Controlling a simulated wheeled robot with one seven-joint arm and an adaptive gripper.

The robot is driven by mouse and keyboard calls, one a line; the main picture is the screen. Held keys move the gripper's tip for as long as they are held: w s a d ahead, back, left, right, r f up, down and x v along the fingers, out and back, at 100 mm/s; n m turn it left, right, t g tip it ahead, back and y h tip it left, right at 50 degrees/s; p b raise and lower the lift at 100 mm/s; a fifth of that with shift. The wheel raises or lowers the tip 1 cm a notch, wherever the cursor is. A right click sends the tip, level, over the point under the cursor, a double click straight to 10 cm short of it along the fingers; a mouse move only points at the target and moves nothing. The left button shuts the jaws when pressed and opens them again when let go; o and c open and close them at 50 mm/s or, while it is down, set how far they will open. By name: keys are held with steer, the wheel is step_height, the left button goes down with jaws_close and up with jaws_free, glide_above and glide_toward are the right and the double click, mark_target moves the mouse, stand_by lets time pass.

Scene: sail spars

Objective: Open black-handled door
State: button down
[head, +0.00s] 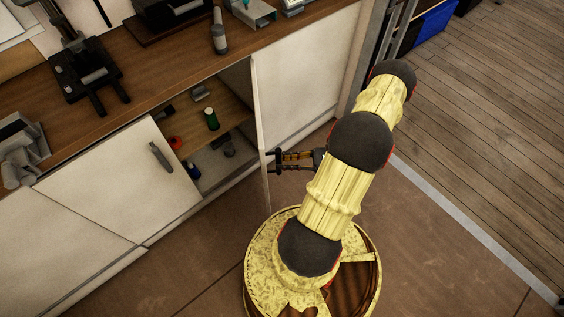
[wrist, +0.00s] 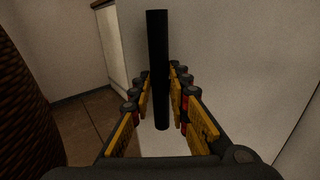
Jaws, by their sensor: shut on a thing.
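The black handle (wrist: 158,60) stands upright between the fingers of my gripper (wrist: 160,78) in the wrist view, in front of a pale door panel (wrist: 215,50). My gripper (head: 272,160) is shut on this handle. In the head view the door (head: 262,150) is swung out from the cabinet and seen nearly edge-on. My gripper meets it from the right, and the handle itself is hard to make out there. The cabinet inside (head: 225,110) shows to the left of the door.
Inside are a green bottle (head: 211,119) and several small items. The wooden counter (head: 130,100) holds tools and a stand (head: 90,75). Brown floor (head: 185,260) is clear in front.

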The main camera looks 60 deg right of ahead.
steer(key=s+d+b, duration=0.1)
steer(key=s+d, duration=0.3)
steer(key=d, duration=0.3)
steer(key=shift+s+d+b, duration=0.15)
steer(key=shift+s+b, duration=0.25)
steer(key=c, duration=1.6)
jaws_free()
steer(key=v, duration=1.2)
